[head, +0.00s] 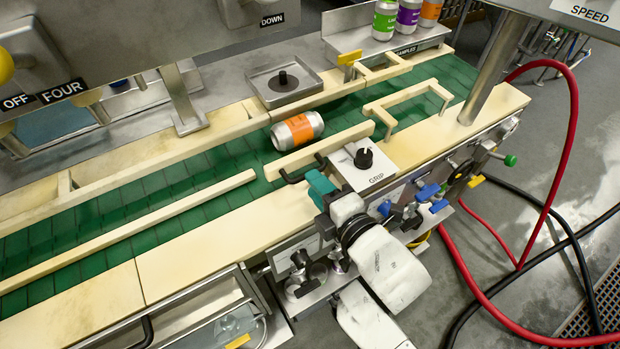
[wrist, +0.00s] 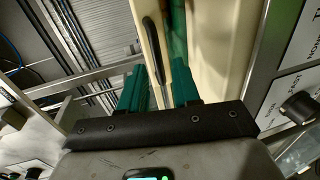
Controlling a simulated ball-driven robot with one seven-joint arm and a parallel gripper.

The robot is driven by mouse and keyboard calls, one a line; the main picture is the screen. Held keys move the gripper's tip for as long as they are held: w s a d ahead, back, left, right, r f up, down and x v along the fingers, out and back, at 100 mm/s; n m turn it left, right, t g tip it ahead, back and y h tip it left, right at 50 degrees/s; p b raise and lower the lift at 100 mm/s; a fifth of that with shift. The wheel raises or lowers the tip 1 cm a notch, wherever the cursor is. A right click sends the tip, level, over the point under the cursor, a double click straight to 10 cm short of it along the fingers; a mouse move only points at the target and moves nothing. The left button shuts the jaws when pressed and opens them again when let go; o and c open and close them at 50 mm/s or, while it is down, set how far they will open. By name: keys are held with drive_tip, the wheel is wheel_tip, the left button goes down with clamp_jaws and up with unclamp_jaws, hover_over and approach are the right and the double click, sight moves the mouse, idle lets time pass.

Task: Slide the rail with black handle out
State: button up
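The cream rail (head: 335,145) lies along the green conveyor belt, right of centre in the head view. Its black handle (head: 295,174) sticks out from its near side. In the wrist view the black handle (wrist: 152,38) runs along a cream bar. My gripper (head: 316,184) has teal fingers and is at the near edge of the conveyor, close to the handle. In the wrist view the fingers of my gripper (wrist: 161,78) are apart, with the handle's near end in line with the gap. I cannot tell whether they touch it.
An orange-labelled can (head: 297,130) lies on the belt (head: 200,178) behind the rail. A box marked GRIP with a black knob (head: 363,158) is just right of my gripper. Another cream rail (head: 130,232) lies to the left. Red and black hoses (head: 572,130) hang at the right.

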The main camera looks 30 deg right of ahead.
drive_tip(key=b+v, duration=0.1)
drive_tip(key=v, duration=0.6)
idle(0.5)
drive_tip(key=s+d+f+m+g+h, duration=0.1)
drive_tip(key=s+d+f+m+g, duration=0.15)
drive_tip(key=f+m+g, duration=0.35)
drive_tip(key=s+d+f+m+g+h, duration=0.1)
drive_tip(key=s+d+f+m+g, duration=0.1)
drive_tip(key=d+f+m, duration=0.4)
drive_tip(key=s+a+f+m+g+y, duration=0.1)
drive_tip(key=s+f+m+g, duration=0.5)
drive_tip(key=s, duration=0.4)
drive_tip(key=shift+s+f+m+g+y, duration=0.2)
drive_tip(key=shift+f+m+g+y, duration=0.15)
drive_tip(key=shift+f, duration=0.5)
